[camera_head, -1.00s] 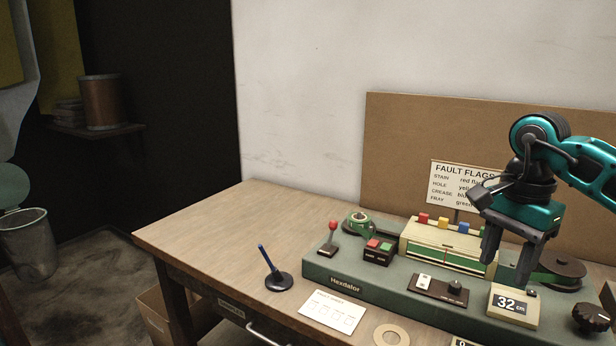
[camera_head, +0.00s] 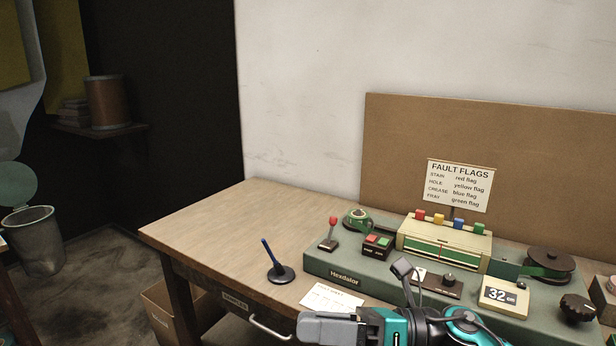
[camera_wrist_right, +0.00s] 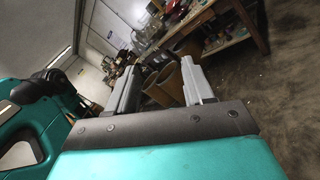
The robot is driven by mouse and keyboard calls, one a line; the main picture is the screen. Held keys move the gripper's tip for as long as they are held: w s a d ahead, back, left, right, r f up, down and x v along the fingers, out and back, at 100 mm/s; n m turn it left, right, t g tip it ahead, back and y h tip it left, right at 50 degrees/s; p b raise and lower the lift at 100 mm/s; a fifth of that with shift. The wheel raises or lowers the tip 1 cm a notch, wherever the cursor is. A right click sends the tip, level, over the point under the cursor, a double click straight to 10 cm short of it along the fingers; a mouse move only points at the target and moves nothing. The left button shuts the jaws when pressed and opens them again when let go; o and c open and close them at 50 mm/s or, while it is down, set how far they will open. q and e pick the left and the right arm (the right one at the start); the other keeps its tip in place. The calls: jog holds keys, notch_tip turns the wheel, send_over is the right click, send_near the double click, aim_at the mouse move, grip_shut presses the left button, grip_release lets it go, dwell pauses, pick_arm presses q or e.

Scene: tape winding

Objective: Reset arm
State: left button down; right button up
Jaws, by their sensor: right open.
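My right gripper (camera_head: 330,328) is low at the front of the bench in the head view, level and pointing left. It is in front of the tape winding machine (camera_head: 345,283) and covers part of the white paper sheet (camera_head: 326,299). In the right wrist view its two grey fingers (camera_wrist_right: 160,88) stand apart with nothing between them. That view looks out over the room, with the floor to the right. My left gripper is not in view.
The wooden bench (camera_head: 205,222) carries a blue pen in a black stand (camera_head: 279,271). The machine holds a display reading 32 (camera_head: 502,295), coloured flags (camera_head: 439,219) and a dark reel (camera_head: 550,262). A bin (camera_head: 35,240) and a cardboard box (camera_head: 165,318) stand on the floor. The bench's left part is clear.

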jog(key=w+d+f+m+t+h, duration=0.1)
jog(key=d+f+m+t+h, duration=0.3)
jog(key=m, duration=0.6)
jog(key=d+f+m+t+h, duration=0.2)
jog(key=f+m+t, duration=0.1)
jog(key=m+t, duration=0.55)
jog(key=w+d+f+m+t+h, duration=0.1)
jog(key=d+f+m+t+h, duration=0.2)
jog(key=m, duration=0.8)
jog(key=s+d+f+m+g+h, duration=0.2)
jog(key=s+d+f+m+h, duration=0.1)
jog(key=s+f+m, duration=0.4)
jog(key=s+d+f+m+g+h, duration=0.3)
jog(key=s+d+f+m+h, duration=0.1)
jog(key=f, duration=0.6)
jog(key=s+m+h, duration=0.1)
jog(key=s+m, duration=0.1)
jog(key=m, duration=0.1)
jog(key=shift+s+f+p, duration=0.25)
jog(key=shift+s+p, duration=0.1)
jog(key=shift+p, duration=0.05)
jog(key=shift+d, duration=0.1)
